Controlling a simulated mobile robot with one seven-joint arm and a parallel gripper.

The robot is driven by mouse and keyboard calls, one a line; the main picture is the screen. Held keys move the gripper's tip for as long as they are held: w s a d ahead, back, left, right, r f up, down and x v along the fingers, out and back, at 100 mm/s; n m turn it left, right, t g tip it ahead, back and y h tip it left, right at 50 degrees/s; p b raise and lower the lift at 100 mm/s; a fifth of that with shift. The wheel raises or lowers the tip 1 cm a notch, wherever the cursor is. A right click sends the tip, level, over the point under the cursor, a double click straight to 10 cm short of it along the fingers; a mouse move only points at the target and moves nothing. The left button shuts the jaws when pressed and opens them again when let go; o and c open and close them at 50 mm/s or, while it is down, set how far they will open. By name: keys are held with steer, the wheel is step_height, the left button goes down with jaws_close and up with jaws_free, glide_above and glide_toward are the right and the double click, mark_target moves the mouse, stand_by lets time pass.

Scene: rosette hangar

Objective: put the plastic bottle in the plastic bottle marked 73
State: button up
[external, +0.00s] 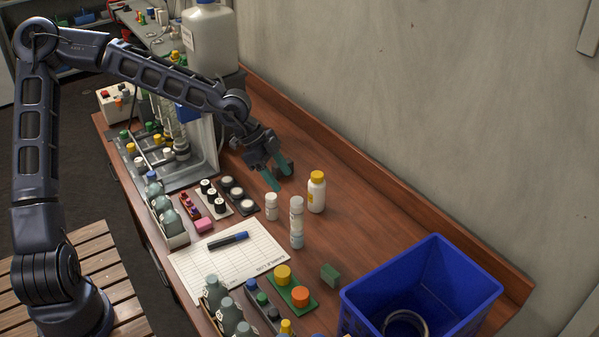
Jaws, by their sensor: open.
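A white plastic bottle with a yellow cap (317,194) stands upright on the wooden bench. A smaller white bottle (271,208) and a tall pale cylindrical container (297,228) stand upright to its left and front. My gripper (279,180) is open and empty, pointing down over the bench, behind and left of the yellow-capped bottle and apart from it. A large translucent plastic jug (209,42) stands at the back. I cannot read a 73 on any of these.
A blue bin (425,290) with a ring inside stands at the front right. A sample log sheet (228,262) with a marker, racks of bottles and a small green block (330,274) crowd the front. The bench right of the yellow-capped bottle, along the wall, is clear.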

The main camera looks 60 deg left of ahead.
steer(key=s+d+f+n+g+y, duration=0.1)
steer(key=s+f+n+g+y, duration=0.15)
steer(key=s+f+y, duration=0.55)
steer(key=s+a+r+n+t+h, duration=0.1)
steer(key=s+r+n, duration=0.3)
steer(key=s+r, duration=0.6)
steer(key=s+a+r+n+t+h, duration=0.1)
steer(key=s+a+r+n+t, duration=0.1)
steer(key=s+r, duration=0.9)
steer(key=shift+s+a+n+h, duration=0.3)
steer(key=shift+s+a+n, duration=0.6)
steer(key=shift+s, duration=3.15)
steer(key=shift+d+n, duration=0.25)
